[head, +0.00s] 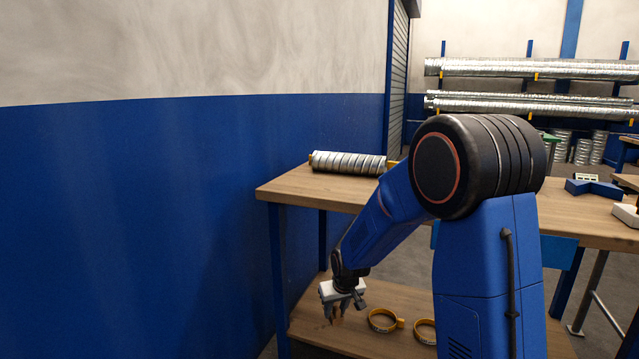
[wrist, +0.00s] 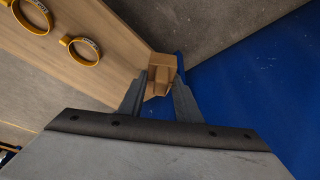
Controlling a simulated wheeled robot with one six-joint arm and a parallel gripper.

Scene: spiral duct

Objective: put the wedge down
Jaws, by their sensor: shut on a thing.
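The wedge (wrist: 161,74) is a small light-brown wooden block. In the wrist view it sits between the two grey fingers of my gripper (wrist: 158,92), which is shut on it. In the head view my gripper (head: 338,308) points down at the left part of the low wooden shelf (head: 308,329) under the bench. The wedge is small and partly hidden by the fingers there. I cannot tell whether it touches the shelf.
Two yellow ring clamps (head: 383,320) lie on the shelf to the right of my gripper. A silver spiral duct (head: 348,163) lies on the bench top (head: 300,188) above. The blue wall (head: 150,230) is close on the left.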

